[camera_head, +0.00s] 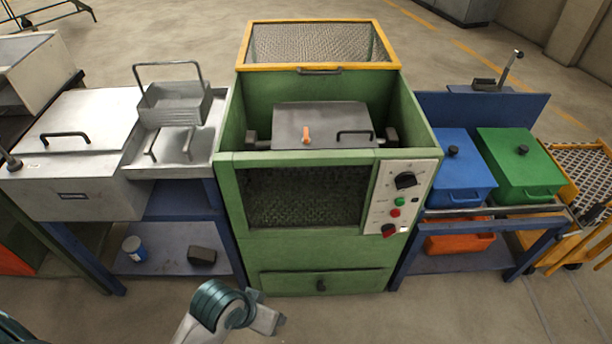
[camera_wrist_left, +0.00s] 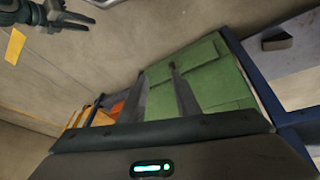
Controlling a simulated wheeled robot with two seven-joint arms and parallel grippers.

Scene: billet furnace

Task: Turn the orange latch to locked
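The orange latch (camera_head: 306,134) is a small handle on top of the grey lid (camera_head: 340,113) inside the green furnace housing (camera_head: 226,135). It points roughly toward the front edge of the lid. In the left wrist view my left gripper (camera_wrist_left: 159,74) has its two fingers apart with nothing between them, facing the green housing front (camera_wrist_left: 210,75). My left arm shows low in the head view, well below and in front of the latch. A dark gripper, apparently my right one (camera_wrist_left: 75,18), is at the top left of the wrist view; its opening is unclear.
A yellow-framed mesh cover (camera_head: 320,68) stands raised behind the lid. The front panel has a black knob (camera_head: 405,180) and buttons. A metal basket (camera_head: 175,103) stands left; blue (camera_head: 460,170) and green (camera_head: 520,165) lidded boxes stand right. The floor in front is clear.

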